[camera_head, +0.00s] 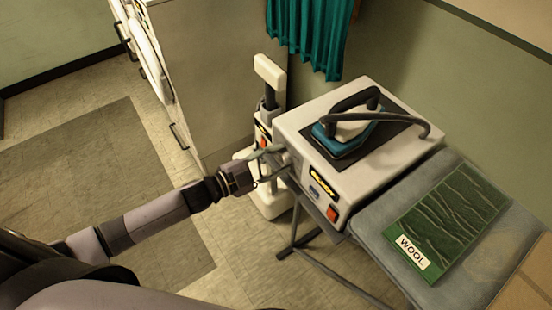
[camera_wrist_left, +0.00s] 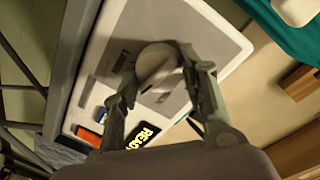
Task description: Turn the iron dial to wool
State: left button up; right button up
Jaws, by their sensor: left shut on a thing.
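The iron station is a white box (camera_head: 390,163) with a teal iron (camera_head: 342,140) resting on its top. Its dial (camera_wrist_left: 157,66) is a pale round knob on the grey front panel (camera_wrist_left: 182,103) in the left wrist view. In the head view my gripper hides the dial. My left gripper (camera_head: 272,166) is at the left end of the box's front face. In the left wrist view its fingers (camera_wrist_left: 160,72) are shut on the dial, one on each side. I cannot read the dial's setting. A green cloth (camera_head: 455,212) labelled WOOL (camera_head: 412,252) lies on the ironing board. My right gripper is not in view.
A READY label (camera_head: 322,182) and a red switch (camera_head: 333,213) are on the box's front. A white upright appliance (camera_head: 270,204) stands behind my left gripper. A pale cabinet (camera_head: 208,75) and teal curtain (camera_head: 309,35) are behind. The floor at left is clear.

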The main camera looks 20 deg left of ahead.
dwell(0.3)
pick_arm(q)
jog(key=o, duration=1.2)
jog(key=shift+c, duration=0.2)
jog(key=shift+s+a, duration=0.1)
jog(key=f+v, duration=0.1)
jog(key=v, duration=1)
jog(key=shift+s+a+r, duration=0.3)
jog(key=shift+r, duration=0.15)
